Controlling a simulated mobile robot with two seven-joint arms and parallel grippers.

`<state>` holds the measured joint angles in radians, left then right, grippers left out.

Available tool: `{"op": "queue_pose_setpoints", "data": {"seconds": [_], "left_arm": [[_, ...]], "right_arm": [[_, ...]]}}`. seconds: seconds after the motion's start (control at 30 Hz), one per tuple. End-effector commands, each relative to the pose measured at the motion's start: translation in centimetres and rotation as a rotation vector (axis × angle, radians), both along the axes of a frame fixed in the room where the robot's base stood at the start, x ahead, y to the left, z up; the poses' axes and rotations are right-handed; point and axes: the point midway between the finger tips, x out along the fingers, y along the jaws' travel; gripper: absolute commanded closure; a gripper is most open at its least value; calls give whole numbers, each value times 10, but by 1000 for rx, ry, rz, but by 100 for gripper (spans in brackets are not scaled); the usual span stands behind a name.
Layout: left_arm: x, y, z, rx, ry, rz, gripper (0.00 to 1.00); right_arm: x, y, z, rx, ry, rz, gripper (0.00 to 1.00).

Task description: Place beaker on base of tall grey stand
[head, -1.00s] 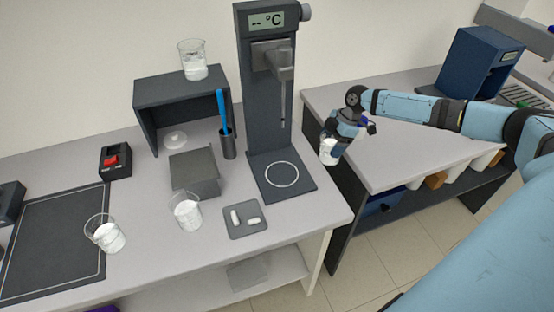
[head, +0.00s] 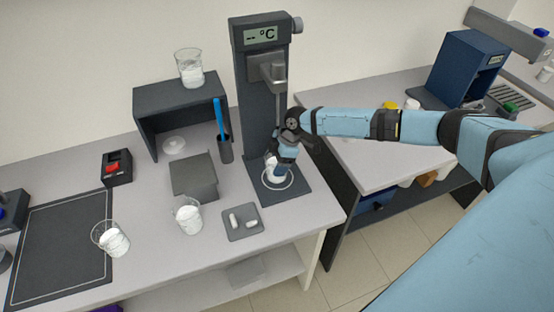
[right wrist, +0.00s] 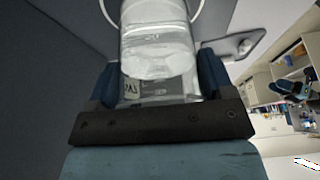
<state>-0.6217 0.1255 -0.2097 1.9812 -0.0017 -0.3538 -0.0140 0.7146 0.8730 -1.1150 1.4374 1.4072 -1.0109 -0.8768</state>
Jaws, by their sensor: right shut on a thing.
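The tall grey stand (head: 258,85) has a display at its top and a dark flat base (head: 300,190) with a white ring on it. My right gripper (head: 284,160) is over this base, shut on a clear beaker (head: 272,172) with white contents. The beaker appears within or just above the ring, partly hidden by the gripper. In the right wrist view the beaker (right wrist: 155,45) sits between the two blue fingers (right wrist: 155,85), with part of the ring beyond it. I cannot tell whether its bottom touches the base. My left gripper is not in view.
A small tray (head: 243,222) with white stir bars lies in front of the base. Other beakers stand on the bench (head: 186,215), on the dark mat's edge (head: 112,239) and on the shelf (head: 189,68). A holder with a blue-handled tool (head: 225,150) is left of the stand.

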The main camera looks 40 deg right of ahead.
Motion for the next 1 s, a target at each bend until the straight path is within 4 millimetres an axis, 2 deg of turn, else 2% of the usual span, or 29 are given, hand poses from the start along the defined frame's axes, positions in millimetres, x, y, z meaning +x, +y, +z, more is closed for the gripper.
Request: {"op": "queue_pose_setpoints", "data": {"seconds": [0.23,0.27,0.37,0.63,0.77,1.0], "left_arm": [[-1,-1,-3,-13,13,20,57],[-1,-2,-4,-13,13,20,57],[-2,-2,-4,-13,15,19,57],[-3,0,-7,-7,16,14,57],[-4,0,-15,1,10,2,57],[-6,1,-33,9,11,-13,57]], "right_arm": [[-1,-1,-6,-1,1,0,58],[-1,-1,-7,-2,2,-1,23],[-1,-1,-7,-1,3,0,0],[-2,-3,-6,-2,2,-1,0],[-3,-9,2,-2,1,-1,0],[-17,-61,0,-3,3,-4,0]]}}
